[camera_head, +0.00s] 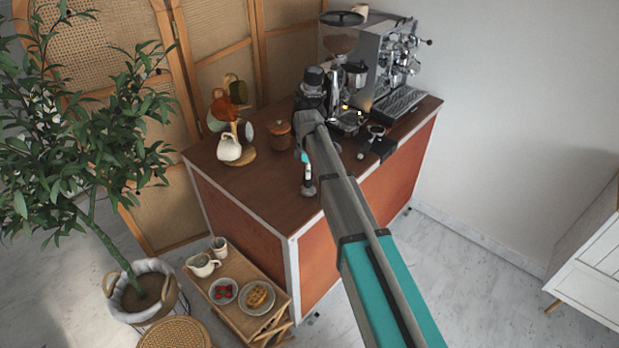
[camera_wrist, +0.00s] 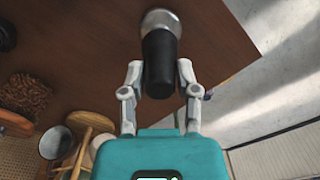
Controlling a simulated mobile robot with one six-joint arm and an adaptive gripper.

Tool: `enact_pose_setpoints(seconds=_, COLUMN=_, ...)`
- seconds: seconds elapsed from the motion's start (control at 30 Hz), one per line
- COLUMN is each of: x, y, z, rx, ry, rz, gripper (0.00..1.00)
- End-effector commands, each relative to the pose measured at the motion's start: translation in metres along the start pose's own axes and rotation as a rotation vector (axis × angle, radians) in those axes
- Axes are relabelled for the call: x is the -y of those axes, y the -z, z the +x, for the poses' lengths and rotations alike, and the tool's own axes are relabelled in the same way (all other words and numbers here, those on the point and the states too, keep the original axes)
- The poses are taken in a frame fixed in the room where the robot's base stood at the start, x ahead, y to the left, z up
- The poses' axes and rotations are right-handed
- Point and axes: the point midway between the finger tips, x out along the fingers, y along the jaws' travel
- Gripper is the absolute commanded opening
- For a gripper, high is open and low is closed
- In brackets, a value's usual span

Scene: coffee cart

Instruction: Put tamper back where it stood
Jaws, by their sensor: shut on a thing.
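The tamper (camera_head: 309,190) has a black handle and a round silver base. It also shows in the wrist view (camera_wrist: 158,20), base pointing away from my wrist. My gripper (camera_wrist: 160,78) is shut on its black handle, one finger on each side. In the head view my gripper (camera_head: 306,162) is over the front part of the brown counter top (camera_head: 265,190), left of the coffee machine. The tamper hangs upright, base down, close to the counter's front edge. I cannot tell if its base touches the wood.
The espresso machine (camera_head: 385,70) and grinder (camera_head: 340,45) stand at the back right. A portafilter (camera_head: 376,131) lies by a black block (camera_head: 384,149) at right. The front left counter is clear.

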Motion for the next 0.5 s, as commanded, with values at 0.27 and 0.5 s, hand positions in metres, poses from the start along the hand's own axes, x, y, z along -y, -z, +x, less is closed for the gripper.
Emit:
enact_pose_setpoints(seconds=0.27, x=0.0001, y=0.0001, z=0.0147, rx=0.000, ry=0.000, rz=-0.001, gripper=0.00)
enact_pose_setpoints(seconds=0.5, x=0.0001, y=0.0002, z=0.0138, rx=0.000, ry=0.000, rz=-0.001, gripper=0.00)
